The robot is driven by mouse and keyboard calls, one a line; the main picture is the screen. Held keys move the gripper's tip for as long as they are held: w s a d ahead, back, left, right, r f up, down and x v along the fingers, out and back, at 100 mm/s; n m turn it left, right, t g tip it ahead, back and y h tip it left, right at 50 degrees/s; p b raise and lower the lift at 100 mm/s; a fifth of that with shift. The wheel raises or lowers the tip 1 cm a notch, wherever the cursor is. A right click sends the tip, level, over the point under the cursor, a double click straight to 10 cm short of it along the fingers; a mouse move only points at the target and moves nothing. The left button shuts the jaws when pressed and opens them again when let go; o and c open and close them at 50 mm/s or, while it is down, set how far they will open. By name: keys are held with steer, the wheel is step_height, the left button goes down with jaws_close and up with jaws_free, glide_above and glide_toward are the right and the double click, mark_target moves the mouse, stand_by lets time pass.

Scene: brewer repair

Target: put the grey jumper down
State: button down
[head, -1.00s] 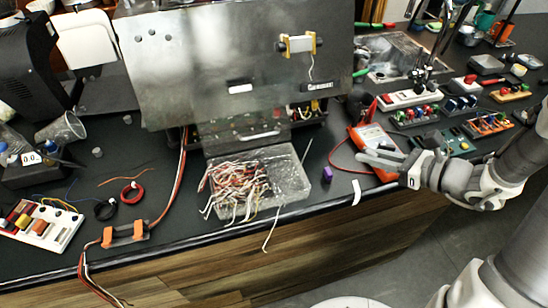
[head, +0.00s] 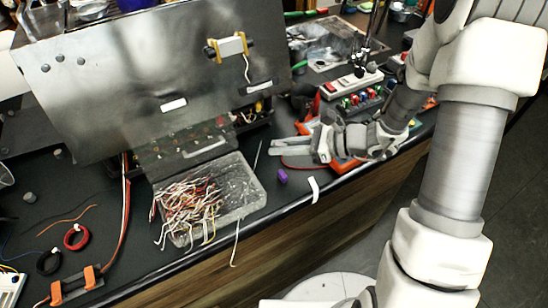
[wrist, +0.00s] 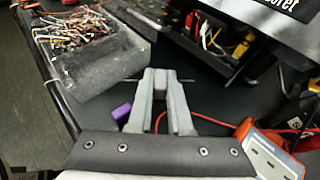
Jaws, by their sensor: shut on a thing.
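My gripper (head: 273,148) is over the black bench, just right of the clear tray. In the wrist view its fingers (wrist: 160,78) are close together at the tips. The thin grey jumper (wrist: 187,81) runs crosswise at the fingertips and shows on both sides; its middle is hidden. In the head view a thin pale line (head: 257,154) shows between the fingertips and the tray; I cannot tell whether it is the jumper or another thing on the bench. The clearance to the bench is unclear.
The clear tray (head: 250,195) holds tangled wires. A purple block (head: 282,176) is beside the fingers. An orange meter (wrist: 270,150) with a red lead is close to my gripper. The metal brewer panel (head: 140,90) stands behind. The bench's front edge is near.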

mark_target(276, 164)
steer(key=shift+w+a+f, duration=0.35)
steer(key=shift+a+f, duration=0.15)
steer(key=shift+a, duration=0.1)
steer(key=shift+f, duration=1.95)
steer(key=shift+f+b, duration=0.2)
steer(key=shift+b, duration=0.2)
steer(key=c, duration=1.1)
jaws_free()
